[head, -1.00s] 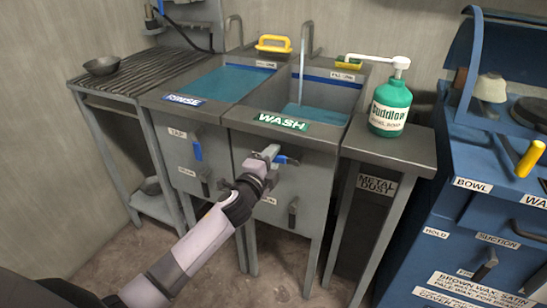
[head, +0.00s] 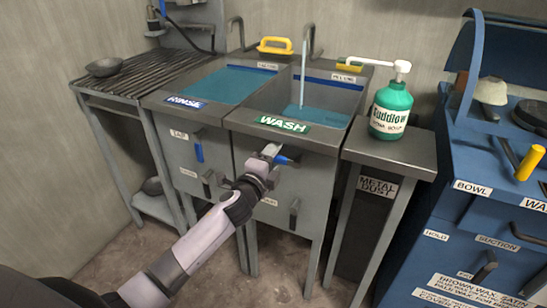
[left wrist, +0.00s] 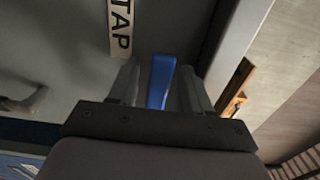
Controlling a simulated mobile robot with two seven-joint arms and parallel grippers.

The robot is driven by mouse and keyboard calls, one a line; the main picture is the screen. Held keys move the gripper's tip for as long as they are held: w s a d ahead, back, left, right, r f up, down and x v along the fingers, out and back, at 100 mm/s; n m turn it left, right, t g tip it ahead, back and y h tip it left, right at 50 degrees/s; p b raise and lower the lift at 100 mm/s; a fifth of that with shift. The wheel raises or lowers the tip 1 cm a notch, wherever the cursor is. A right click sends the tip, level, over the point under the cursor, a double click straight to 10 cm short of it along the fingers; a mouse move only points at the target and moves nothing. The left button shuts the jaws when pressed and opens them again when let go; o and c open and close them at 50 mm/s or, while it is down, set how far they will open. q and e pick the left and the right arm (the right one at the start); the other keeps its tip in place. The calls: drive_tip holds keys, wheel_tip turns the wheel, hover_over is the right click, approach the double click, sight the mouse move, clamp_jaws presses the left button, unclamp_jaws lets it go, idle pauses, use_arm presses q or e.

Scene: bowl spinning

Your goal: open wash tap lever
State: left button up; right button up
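The wash sink (head: 325,92) carries a green WASH sign (head: 283,123) on its front edge. Its blue tap lever (head: 284,160) sticks out on the front panel below the sign, mostly hidden by my left gripper (head: 270,153). A thin water stream (head: 303,75) falls into the wash basin. My right gripper is out of view.
The rinse sink (head: 180,95) with its own blue lever (head: 198,152) is at left. A green soap bottle (head: 390,110) stands on the stand at right, beside the blue cabinet (head: 440,200). A drain rack (head: 135,78) with a bowl (head: 103,67) is at far left.

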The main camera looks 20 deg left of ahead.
use_arm(q)
drive_tip(key=s, duration=0.7)
drive_tip(key=shift+a+p, duration=0.15)
drive_tip(key=shift+p, duration=0.3)
drive_tip(key=shift+s, duration=0.1)
drive_tip(key=s+d+f+n+g+p, duration=0.1)
drive_tip(key=s+n+p, duration=0.3)
drive_tip(key=s, duration=0.5)
drive_tip(key=s+d+f+n+g+h+p, duration=0.1)
drive_tip(key=s+d+f+n+g+p, duration=0.1)
drive_tip(key=s+f+n+g+p, duration=0.2)
drive_tip(key=s+d+f+n+g+p, duration=0.1)
drive_tip(key=s+n+p, duration=0.3)
drive_tip(key=s+n, duration=0.4)
drive_tip(key=s+f+g, duration=0.1)
drive_tip(key=s, duration=0.4)
drive_tip(key=shift+s+d+f+g+h, duration=0.15)
drive_tip(key=shift+s+d+g+h, duration=0.15)
